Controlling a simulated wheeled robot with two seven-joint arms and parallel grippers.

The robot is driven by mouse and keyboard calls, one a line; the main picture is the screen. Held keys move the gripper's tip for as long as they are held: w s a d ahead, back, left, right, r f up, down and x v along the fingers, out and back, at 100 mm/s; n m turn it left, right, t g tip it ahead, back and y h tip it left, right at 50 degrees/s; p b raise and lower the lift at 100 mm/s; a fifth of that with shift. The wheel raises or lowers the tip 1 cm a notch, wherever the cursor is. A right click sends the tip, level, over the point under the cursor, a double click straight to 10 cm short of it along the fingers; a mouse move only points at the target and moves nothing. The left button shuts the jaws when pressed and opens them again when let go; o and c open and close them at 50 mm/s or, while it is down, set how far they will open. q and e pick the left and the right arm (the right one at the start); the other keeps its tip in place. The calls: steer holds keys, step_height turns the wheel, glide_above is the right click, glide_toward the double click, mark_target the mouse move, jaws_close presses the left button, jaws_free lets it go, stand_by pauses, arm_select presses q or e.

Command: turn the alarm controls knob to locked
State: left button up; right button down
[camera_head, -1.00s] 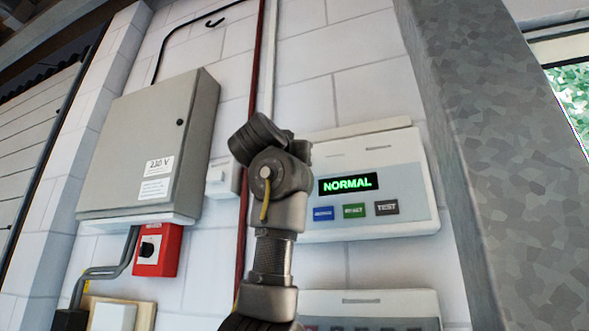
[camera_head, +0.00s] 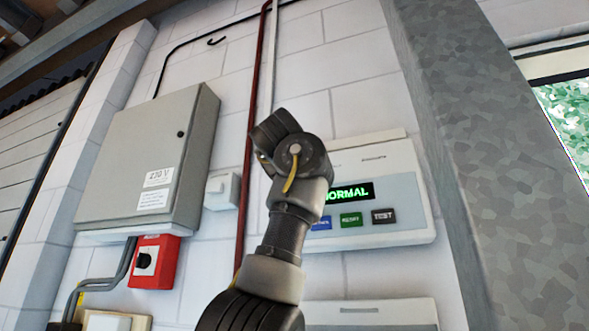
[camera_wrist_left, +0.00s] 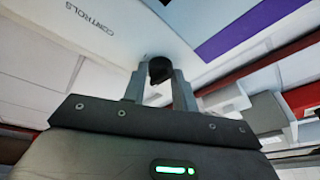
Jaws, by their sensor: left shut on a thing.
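In the left wrist view, the black alarm controls knob (camera_wrist_left: 160,69) stands out from a pale panel (camera_wrist_left: 110,25) marked CONTROLS. My left gripper (camera_wrist_left: 158,88) has its two fingers on either side of the knob and is shut on it. The knob's pointer and position marks cannot be made out. In the head view, my left arm rises in front of the wall, and its fingers and the held knob are not visible there. My right gripper is in neither view.
A white panel (camera_head: 400,185) with a green NORMAL display is partly behind my arm; another panel (camera_head: 370,315) lies below. A grey cabinet (camera_head: 150,150) and red switch box (camera_head: 154,262) are at left. A metal post (camera_head: 480,150) stands at right.

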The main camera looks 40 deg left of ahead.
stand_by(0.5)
arm_select(q)
steer(key=o, duration=0.7)
steer(key=shift+d, duration=0.1)
steer(key=b+v, duration=0.6)
steer(key=v, duration=0.4)
steer(key=shift+s+d+b, duration=0.15)
steer(key=shift+s+b, duration=0.15)
steer(key=shift+b, duration=0.05)
